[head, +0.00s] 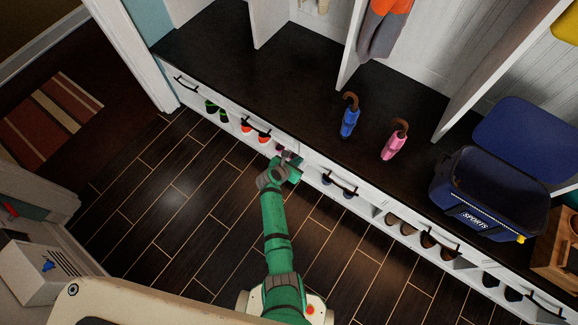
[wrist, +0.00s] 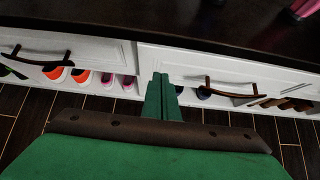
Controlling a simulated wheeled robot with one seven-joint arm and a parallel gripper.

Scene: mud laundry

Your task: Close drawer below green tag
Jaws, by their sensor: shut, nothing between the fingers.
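My green gripper (head: 292,158) is shut and empty, low in front of the white drawer row under the dark bench. In the wrist view, its fingertips (wrist: 160,78) are together in front of the left end of a white drawer (wrist: 180,60) with a dark bar handle (wrist: 235,90). I cannot tell whether they touch it. That drawer also shows in the head view (head: 318,172), right of my gripper. Another drawer (wrist: 85,50) is to its left. I cannot tell for sure how far either stands out. I cannot make out a green tag in either view.
Shoes (head: 247,133) sit in cubbies below the drawers. On the bench (head: 270,82) are a blue umbrella (head: 349,118), a pink umbrella (head: 395,142) and an open blue sports cooler (head: 485,195). The dark wood floor (head: 180,190) in front is clear.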

